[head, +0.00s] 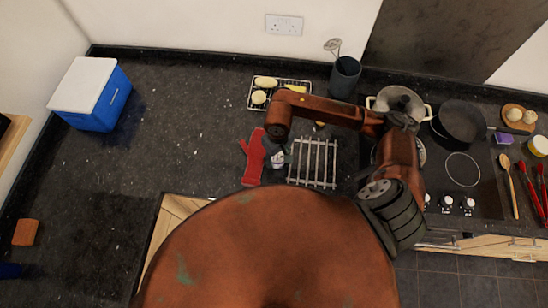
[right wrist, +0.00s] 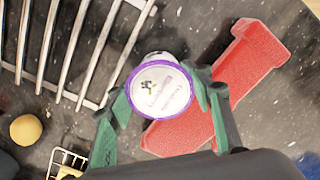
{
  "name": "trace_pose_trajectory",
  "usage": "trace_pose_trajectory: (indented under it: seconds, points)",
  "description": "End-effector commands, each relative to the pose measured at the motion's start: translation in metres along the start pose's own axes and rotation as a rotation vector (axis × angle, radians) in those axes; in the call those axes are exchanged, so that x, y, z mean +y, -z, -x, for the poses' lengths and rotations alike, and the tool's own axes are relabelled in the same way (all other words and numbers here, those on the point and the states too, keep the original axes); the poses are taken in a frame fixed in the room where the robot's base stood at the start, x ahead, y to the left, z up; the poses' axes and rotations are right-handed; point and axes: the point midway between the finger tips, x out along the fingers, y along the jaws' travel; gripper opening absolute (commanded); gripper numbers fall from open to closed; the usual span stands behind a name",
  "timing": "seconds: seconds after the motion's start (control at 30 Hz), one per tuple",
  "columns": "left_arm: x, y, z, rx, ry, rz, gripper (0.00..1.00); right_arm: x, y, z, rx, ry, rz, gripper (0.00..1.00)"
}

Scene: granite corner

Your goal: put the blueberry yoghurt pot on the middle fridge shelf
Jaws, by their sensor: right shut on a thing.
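The yoghurt pot (right wrist: 160,92) shows in the right wrist view with its white lid, purple rim, dark berry print and lettering facing the camera. My right gripper (right wrist: 166,84) has its green fingers on both sides of the pot and is shut on it. In the head view the pot (head: 277,160) is small and partly hidden under my right gripper (head: 276,146), between a red mitt and a metal rack. I cannot tell whether it touches the worktop. No fridge or fridge shelf shows. My left gripper is not in view.
The red mitt (head: 253,158) lies left of the pot, the metal rack (head: 314,163) right of it. A tray with yellow food (head: 265,92), a utensil holder (head: 345,76) and a hob with pans (head: 458,124) stand beyond. A blue cool box (head: 92,95) stands left; the worktop between is clear.

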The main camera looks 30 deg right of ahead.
Motion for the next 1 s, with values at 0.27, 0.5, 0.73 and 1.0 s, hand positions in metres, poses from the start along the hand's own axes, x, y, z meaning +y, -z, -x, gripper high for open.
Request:
trace_pose_trajectory:
  seconds: [0.27,0.5,0.73,1.0]
  points:
    - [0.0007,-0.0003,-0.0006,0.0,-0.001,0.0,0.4,-0.0007,0.0003,-0.0016,0.001,0.001,0.001,0.17]
    - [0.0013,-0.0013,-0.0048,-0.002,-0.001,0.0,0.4,-0.0003,0.0002,-0.0041,0.001,0.0,0.0,0.5]
    - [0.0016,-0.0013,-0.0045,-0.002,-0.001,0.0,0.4,-0.0004,0.0001,-0.0038,0.001,0.0,0.0,0.64]
    - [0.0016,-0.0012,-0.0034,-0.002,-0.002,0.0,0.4,-0.0005,-0.0001,-0.0029,0.0,0.0,0.0,0.64]
